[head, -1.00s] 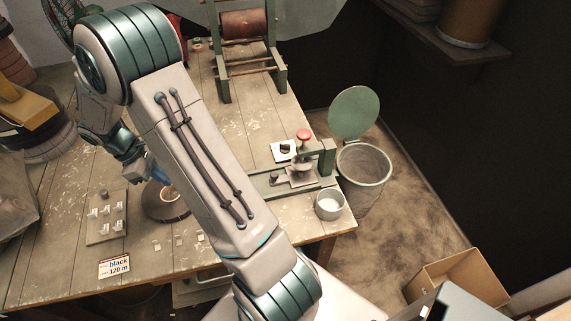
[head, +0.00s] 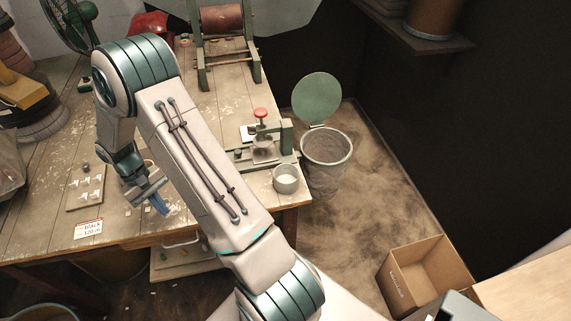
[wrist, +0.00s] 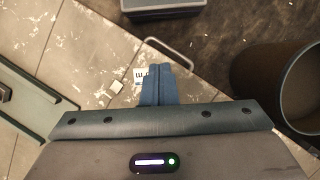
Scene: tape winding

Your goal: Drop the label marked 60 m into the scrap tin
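My gripper (head: 163,207) points down near the front edge of the table. In the wrist view its blue fingers (wrist: 159,72) are close together, with no clear gap. A small white label (wrist: 140,74) with dark print shows against the left finger, partly hidden; its marking is too small to read. Whether the fingers touch it I cannot tell. Another small pale tag (wrist: 116,86) lies to its left. In the head view two small tags show left of the fingers, one of them here (head: 127,211). A small round grey tin (head: 286,179), pale inside, stands at the table's front right corner.
A green press (head: 262,148) with a red knob stands behind the tin. A lidded bin (head: 326,165) is on the floor to the right. A tag board (head: 85,190) and a "black 120 m" card (head: 88,229) lie left. A drawer handle (wrist: 170,52) sticks out below the edge.

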